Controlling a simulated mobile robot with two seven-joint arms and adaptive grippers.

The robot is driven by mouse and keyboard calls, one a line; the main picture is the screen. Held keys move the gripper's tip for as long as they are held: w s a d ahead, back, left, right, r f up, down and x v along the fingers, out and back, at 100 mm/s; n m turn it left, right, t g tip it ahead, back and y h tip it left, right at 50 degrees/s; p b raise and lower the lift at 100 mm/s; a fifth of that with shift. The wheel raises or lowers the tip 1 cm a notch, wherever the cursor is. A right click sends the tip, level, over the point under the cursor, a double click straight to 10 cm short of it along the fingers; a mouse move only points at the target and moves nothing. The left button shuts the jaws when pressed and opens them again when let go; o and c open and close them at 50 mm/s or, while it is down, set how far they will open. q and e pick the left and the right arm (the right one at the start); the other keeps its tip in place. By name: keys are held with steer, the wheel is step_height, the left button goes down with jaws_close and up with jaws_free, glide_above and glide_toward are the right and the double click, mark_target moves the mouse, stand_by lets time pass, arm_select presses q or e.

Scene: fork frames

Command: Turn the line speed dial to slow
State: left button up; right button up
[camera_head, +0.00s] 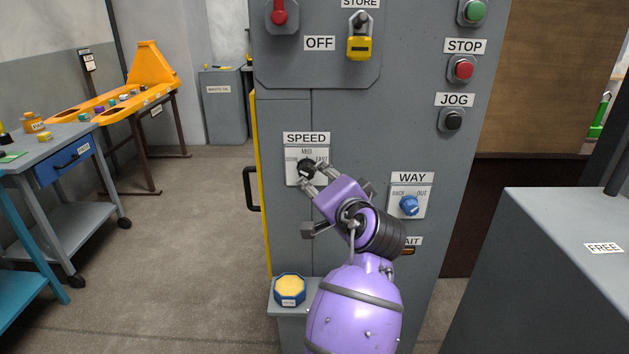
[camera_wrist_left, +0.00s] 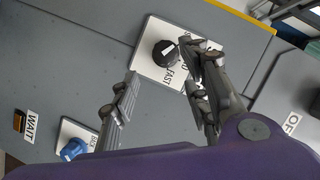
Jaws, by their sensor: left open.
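The speed dial (camera_head: 306,168) is a black knob on a white plate under the SPEED label, on the grey cabinet front. In the wrist view the dial lies just beyond the gap between the fingers; contact cannot be told.
A blue WAY dial (camera_head: 409,206) sits to the lower right. Above are a yellow padlock (camera_head: 359,47) and the red STOP button (camera_head: 463,69). A black handle (camera_head: 250,188) sticks out at the cabinet's left edge. A blue-and-yellow container (camera_head: 289,289) stands on a low ledge.

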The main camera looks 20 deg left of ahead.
arm_select(q)
steer(key=shift+v, duration=1.85)
